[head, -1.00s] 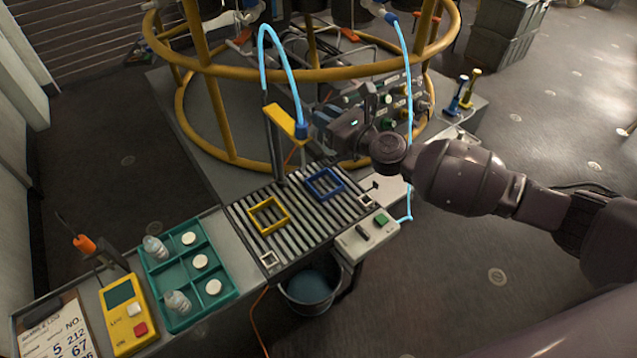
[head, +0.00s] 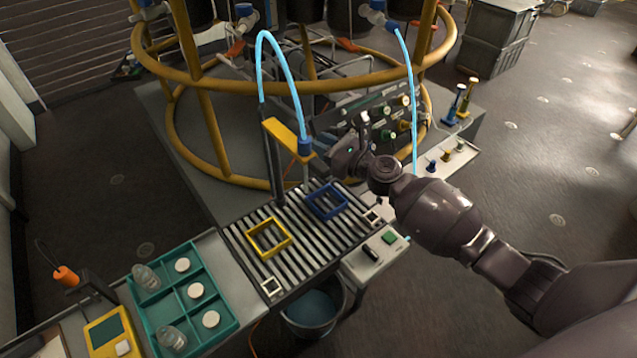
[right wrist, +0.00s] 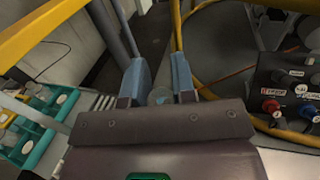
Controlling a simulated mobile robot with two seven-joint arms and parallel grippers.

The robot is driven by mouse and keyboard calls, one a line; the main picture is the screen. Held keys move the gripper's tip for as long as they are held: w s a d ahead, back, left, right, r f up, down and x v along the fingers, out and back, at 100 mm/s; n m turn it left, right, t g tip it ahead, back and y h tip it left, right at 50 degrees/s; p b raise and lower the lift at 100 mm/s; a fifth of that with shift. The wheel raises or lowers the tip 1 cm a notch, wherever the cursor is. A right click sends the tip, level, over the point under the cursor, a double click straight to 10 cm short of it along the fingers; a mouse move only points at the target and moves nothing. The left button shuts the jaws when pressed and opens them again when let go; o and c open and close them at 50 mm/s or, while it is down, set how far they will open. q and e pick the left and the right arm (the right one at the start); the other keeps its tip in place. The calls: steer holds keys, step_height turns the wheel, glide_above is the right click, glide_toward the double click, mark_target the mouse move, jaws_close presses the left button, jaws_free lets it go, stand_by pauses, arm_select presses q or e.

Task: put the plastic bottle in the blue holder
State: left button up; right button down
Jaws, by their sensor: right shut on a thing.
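The blue holder (head: 327,201) is a square open frame on the slatted rack, below the blue nozzle; I see nothing standing in it. My right gripper (head: 335,166) is just above and slightly behind this holder, beside the nozzle. In the right wrist view its two grey-blue fingers (right wrist: 160,82) are closed on a clear, round thing, which looks like the plastic bottle (right wrist: 158,97); only a small part shows. In the head view the gripper hides it. Two other clear bottles stand in the teal tray, one at the back (head: 147,277) and one at the front (head: 172,337). My left gripper is out of view.
A yellow square holder (head: 268,238) sits on the rack, left of the blue one. A yellow arm with a blue nozzle (head: 305,147) and light-blue hose overhangs the rack. The teal tray (head: 216,258) also holds white discs. A bucket (head: 313,312) stands below.

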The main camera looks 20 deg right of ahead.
step_height(320, 180, down, 6)
steer(key=shift+b, duration=1.05)
steer(key=shift+f, duration=0.2)
step_height(320, 180, down, 5)
steer(key=b, duration=0.2)
steer(key=shift+b, duration=0.4)
steer(key=shift+f, duration=0.35)
steer(key=shift+r, duration=0.15)
steer(key=shift+f, duration=0.25)
steer(key=c, duration=1.3)
jaws_free()
steer(key=o, duration=0.4)
steer(key=shift+c, duration=0.2)
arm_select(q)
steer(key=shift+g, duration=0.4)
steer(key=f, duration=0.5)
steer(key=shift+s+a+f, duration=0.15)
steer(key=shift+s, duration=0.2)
arm_select(e)
steer(key=shift+r, duration=0.15)
